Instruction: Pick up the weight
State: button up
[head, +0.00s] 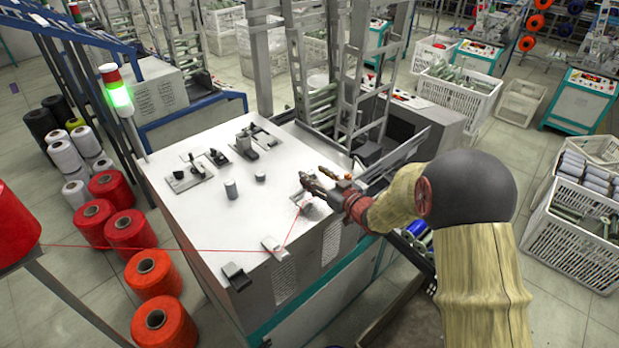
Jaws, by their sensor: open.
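The white top of the winding machine (205,225) carries several small metal parts. A short grey upright cylinder (231,189) stands near its middle and looks like a weight. A lower, flatter grey piece (260,177) sits to its right; I cannot tell for sure which one is the weight. My gripper (311,178) is open, near the right edge of the top, to the right of both pieces and apart from them. Its fingers point left. Whether anything lies directly under the fingers is hard to see.
A red thread (150,248) runs from a red spool (15,228) at the left to a bracket (272,246) on the machine's front, then up toward my gripper. Metal fittings (187,177) stand at the back left of the top. A metal frame (350,80) rises behind.

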jog(key=shift+w+a, duration=0.15)
jog(key=shift+w, duration=0.1)
jog(key=shift+c, duration=1.2)
grip_shut()
